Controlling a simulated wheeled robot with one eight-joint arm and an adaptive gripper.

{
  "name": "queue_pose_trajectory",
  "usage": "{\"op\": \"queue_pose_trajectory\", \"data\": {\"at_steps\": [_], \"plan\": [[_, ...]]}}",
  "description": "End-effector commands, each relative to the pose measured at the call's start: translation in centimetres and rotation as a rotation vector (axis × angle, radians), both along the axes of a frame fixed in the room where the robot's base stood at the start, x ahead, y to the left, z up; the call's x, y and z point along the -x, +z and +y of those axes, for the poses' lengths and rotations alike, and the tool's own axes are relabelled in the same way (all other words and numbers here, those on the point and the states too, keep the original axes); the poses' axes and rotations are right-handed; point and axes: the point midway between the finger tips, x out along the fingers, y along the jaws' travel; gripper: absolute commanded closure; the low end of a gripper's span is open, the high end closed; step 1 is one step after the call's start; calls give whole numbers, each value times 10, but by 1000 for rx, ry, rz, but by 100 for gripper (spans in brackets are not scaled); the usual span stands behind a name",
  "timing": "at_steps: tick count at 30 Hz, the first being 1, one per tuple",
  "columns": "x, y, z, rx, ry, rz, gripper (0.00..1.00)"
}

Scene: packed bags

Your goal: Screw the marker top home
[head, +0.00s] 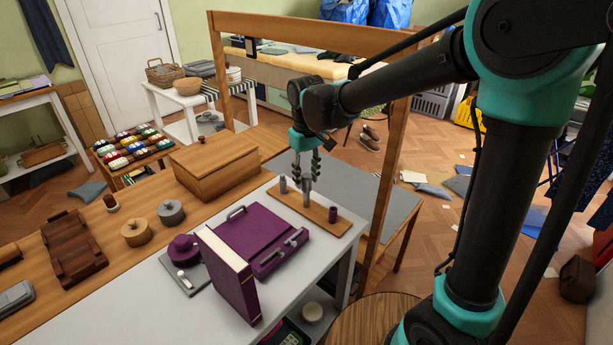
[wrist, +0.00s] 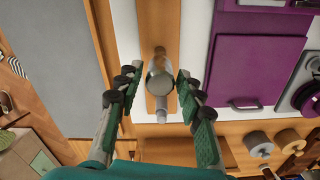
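A narrow wooden board (head: 322,219) lies near the right edge of the white table and carries three upright pieces. I cannot tell which is the marker top. My gripper (head: 306,172) points down over the tall grey piece. In the wrist view my gripper (wrist: 158,80) is open, its fingers either side of that grey piece (wrist: 160,76). A gap shows at the left finger; the right finger is close.
A purple case (head: 262,232) and an upright purple book-like box (head: 228,275) stand left of the board. A wooden box (head: 215,158) is beyond it. A wooden frame post (head: 390,175) rises right of the table. The grey surface (head: 355,190) behind the board is clear.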

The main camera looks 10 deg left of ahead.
Motion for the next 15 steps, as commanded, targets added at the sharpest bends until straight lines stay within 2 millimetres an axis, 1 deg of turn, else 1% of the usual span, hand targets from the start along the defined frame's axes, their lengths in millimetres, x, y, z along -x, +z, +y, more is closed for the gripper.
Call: {"op": "queue_pose_trajectory", "data": {"at_steps": [5,10,15], "plan": [[0,0,0,0,90,0,63],[0,0,0,0,259,0,63],[0,0,0,0,340,0,63]]}}
